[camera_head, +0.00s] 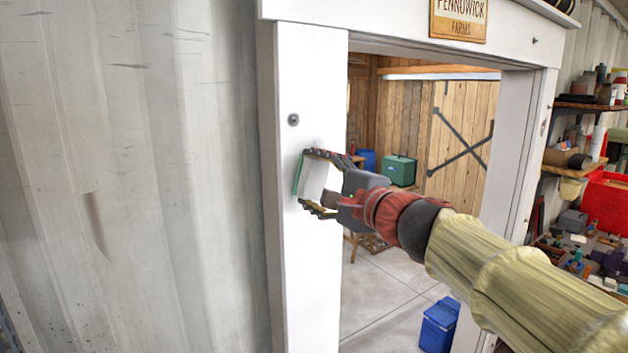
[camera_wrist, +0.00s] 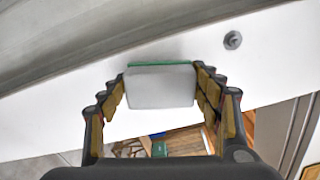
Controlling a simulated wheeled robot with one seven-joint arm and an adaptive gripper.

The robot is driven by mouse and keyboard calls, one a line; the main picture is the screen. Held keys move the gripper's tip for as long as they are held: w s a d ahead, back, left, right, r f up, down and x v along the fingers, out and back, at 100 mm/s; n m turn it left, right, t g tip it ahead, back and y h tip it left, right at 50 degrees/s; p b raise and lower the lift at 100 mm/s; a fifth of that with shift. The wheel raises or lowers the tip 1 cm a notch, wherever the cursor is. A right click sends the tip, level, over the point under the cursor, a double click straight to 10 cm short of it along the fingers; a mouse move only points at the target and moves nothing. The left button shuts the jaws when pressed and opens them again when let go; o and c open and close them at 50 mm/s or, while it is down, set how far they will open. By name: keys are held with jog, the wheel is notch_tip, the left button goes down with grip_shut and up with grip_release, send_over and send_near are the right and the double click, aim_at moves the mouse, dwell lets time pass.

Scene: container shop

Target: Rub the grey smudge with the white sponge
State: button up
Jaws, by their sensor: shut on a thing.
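The white sponge (camera_head: 317,181) has a green layer on its far side, facing the white door post (camera_head: 312,265). My gripper (camera_head: 315,183) is shut on it, with a finger above and a finger below in the head view. In the wrist view the sponge (camera_wrist: 160,88) sits between the two fingers (camera_wrist: 162,92), its green edge along the top. The sponge is in front of the post, at or very near its face; I cannot tell if it touches. No grey smudge shows clearly on the post; the sponge and gripper hide part of it.
A round bolt head (camera_head: 293,119) is on the post above the sponge. Corrugated wall (camera_head: 150,180) with brownish marks fills the left. The doorway opens right of the post, with a blue cooler (camera_head: 438,325) on the floor. Shelves and a red crate (camera_head: 606,200) stand far right.

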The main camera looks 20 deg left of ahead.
aim_at(338, 147)
jog(key=shift+x, duration=0.95)
dwell(0.3)
jog(key=shift+w+d+r, duration=1.2)
jog(key=shift+w+d, duration=2.15)
jog(key=shift+w, duration=0.6)
jog(key=shift+s+a+f+b, duration=0.1)
jog(key=shift+s+a+b, duration=0.7)
jog(key=shift+s+a, duration=0.45)
jog(key=shift+s+a+r+b, duration=0.1)
jog(key=shift+s+a+b, duration=0.8)
jog(key=shift+s, duration=0.55)
jog(key=shift+s+a+f+b, duration=0.1)
jog(key=shift+s+a+b, duration=0.55)
jog(key=shift+s+a, duration=0.65)
jog(key=shift+w+d+r+p, duration=0.1)
jog(key=shift+r+p, duration=0.85)
jog(key=shift+r, duration=0.25)
jog(key=shift+w+d+f+b, duration=0.15)
jog(key=shift+w+d+b, duration=0.25)
jog(key=shift+w+d, duration=0.6)
jog(key=shift+w+d+b, duration=0.2)
jog(key=shift+w+d, duration=0.95)
jog(key=shift+w, duration=0.3)
jog(key=shift+w+d+b, duration=0.2)
jog(key=shift+w+d, duration=0.95)
jog(key=shift+w, duration=0.3)
